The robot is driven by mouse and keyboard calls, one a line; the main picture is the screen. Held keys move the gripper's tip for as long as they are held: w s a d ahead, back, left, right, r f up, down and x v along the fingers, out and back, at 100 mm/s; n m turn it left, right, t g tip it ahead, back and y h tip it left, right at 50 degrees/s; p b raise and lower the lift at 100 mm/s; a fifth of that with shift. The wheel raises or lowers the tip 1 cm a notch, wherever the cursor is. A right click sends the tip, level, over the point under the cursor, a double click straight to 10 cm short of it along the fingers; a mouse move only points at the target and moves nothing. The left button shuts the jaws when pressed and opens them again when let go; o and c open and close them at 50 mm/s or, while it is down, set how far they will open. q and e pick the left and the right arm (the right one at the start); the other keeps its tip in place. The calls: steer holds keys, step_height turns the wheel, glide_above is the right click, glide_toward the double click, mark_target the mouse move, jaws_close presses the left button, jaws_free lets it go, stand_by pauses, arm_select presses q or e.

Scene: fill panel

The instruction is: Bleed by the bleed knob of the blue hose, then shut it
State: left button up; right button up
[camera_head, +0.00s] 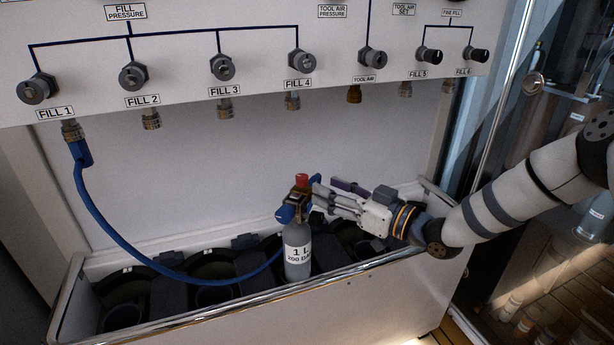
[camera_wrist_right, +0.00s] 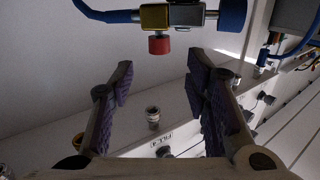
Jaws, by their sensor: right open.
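The blue hose (camera_head: 108,236) hangs from the FILL 1 outlet (camera_head: 72,131) and curves down to a small grey cylinder (camera_head: 297,255). The cylinder stands upright in the trough. The red knob (camera_head: 302,179), apparently the bleed knob, sits on top of the hose's end fitting. In the right wrist view the red knob (camera_wrist_right: 159,45) sticks out of a brass block (camera_wrist_right: 155,16). My right gripper (camera_head: 322,197) is beside the fitting, to its right. In the wrist view its fingers (camera_wrist_right: 160,70) are spread, with the knob between and just beyond the tips, not gripped. My left gripper is out of view.
The panel holds a row of valve knobs, including FILL 1 (camera_head: 37,88) and FILL 4 (camera_head: 302,61). The trough's front rim (camera_head: 210,311) runs below the cylinder. A glass door with a round handle (camera_head: 533,83) stands at the right, behind my arm.

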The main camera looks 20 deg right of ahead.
mark_target(307, 179)
steer(key=x, duration=0.7)
steer(key=shift+w+b, duration=0.1)
steer(key=shift+b, duration=0.25)
steer(key=shift+c, duration=0.5)
jaws_close()
